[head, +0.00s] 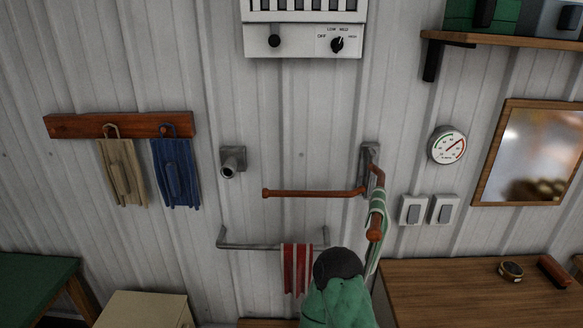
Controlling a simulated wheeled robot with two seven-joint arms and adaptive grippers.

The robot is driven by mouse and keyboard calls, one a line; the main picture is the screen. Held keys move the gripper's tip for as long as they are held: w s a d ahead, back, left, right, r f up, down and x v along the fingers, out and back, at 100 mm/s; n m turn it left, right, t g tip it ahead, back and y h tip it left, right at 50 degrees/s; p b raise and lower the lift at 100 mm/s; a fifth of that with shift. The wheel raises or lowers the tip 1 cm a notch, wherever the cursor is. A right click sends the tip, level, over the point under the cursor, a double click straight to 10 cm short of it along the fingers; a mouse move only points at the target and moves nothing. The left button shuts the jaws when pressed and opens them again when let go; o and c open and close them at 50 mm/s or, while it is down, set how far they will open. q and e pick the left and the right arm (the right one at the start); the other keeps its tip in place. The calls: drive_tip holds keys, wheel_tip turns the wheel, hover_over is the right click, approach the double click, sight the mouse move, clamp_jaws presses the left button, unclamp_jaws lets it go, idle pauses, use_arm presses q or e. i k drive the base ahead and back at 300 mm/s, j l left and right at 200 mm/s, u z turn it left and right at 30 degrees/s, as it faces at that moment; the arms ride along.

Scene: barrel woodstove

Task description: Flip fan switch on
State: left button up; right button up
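Two light-framed rocker switches with grey paddles, a left one (411,210) and a right one (443,210), are side by side on the corrugated wall in the head view. They stand right of centre, below a round gauge. I see no label showing which works a fan, and their on or off state is too small to tell. A white wall unit (303,30) at the top has a black dial (337,44) marked OFF, LOW, MED and HIGH. Its exact setting is hard to read. Neither of my grippers is in view.
The round gauge (447,145) and a framed mirror (531,153) are near the switches. A brown swing-arm rail (312,193) with a striped cloth juts out to their left. A wooden counter (440,290) lies below.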

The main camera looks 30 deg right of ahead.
sight(414, 210)
drive_tip(key=z, duration=1.85)
